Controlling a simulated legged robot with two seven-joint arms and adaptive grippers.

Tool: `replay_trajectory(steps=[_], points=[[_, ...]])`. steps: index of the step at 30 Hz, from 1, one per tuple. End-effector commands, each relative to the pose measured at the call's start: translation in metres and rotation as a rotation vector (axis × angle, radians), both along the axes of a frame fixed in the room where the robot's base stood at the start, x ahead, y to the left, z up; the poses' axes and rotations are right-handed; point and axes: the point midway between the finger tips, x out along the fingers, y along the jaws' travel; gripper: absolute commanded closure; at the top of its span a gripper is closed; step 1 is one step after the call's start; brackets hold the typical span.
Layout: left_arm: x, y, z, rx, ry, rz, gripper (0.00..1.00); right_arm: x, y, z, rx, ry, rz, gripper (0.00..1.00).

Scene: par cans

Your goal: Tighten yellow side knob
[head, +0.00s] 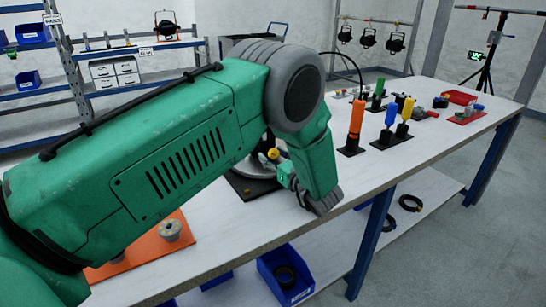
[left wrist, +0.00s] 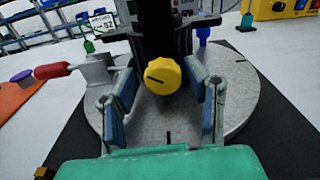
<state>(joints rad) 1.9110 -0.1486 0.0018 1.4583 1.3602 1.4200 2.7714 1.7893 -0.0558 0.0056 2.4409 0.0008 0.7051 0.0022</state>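The yellow side knob (left wrist: 163,76) has a dark pointer line and sits on a dark upright post (left wrist: 160,25) above a round grey plate (left wrist: 240,85). In the head view the knob (head: 273,153) shows as a small yellow spot beside my arm. My left gripper (left wrist: 163,98) is open, its blue-padded fingers on either side of the knob. A gap shows between each pad and the knob, with no clear contact. In the head view this gripper (head: 285,172) is partly hidden by my green forearm. My right gripper is not in view.
A red-handled clamp (left wrist: 60,70) sticks out left of the post. An orange mat (head: 150,250) lies nearer on the bench (head: 240,240). Orange (head: 356,122), blue (head: 390,115) and yellow (head: 406,108) tools stand upright to the right. A blue bin (head: 270,280) is below.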

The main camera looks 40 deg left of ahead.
Motion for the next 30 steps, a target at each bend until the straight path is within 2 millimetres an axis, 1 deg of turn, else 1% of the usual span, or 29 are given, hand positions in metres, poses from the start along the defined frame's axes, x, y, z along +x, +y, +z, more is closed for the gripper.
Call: replay_trajectory(steps=[1,2,3,13,16,24,30], points=[[-0.001,-0.001,0.001,0.003,0.000,0.004,0.84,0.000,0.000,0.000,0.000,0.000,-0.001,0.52],[-0.001,-0.002,0.002,0.004,0.000,0.004,0.95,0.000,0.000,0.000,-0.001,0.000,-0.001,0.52],[-0.001,-0.003,0.002,0.006,0.000,0.004,1.00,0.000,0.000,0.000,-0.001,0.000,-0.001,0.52],[-0.002,-0.006,0.003,0.005,0.000,-0.002,1.00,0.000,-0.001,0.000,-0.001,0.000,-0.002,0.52],[-0.001,-0.007,0.003,0.018,0.033,-0.003,1.00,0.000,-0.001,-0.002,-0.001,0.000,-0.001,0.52],[0.000,-0.008,0.002,0.133,0.302,-0.006,1.00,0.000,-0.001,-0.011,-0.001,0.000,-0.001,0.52],[0.001,-0.010,0.003,0.191,0.437,-0.011,1.00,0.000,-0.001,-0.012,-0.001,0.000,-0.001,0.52]])
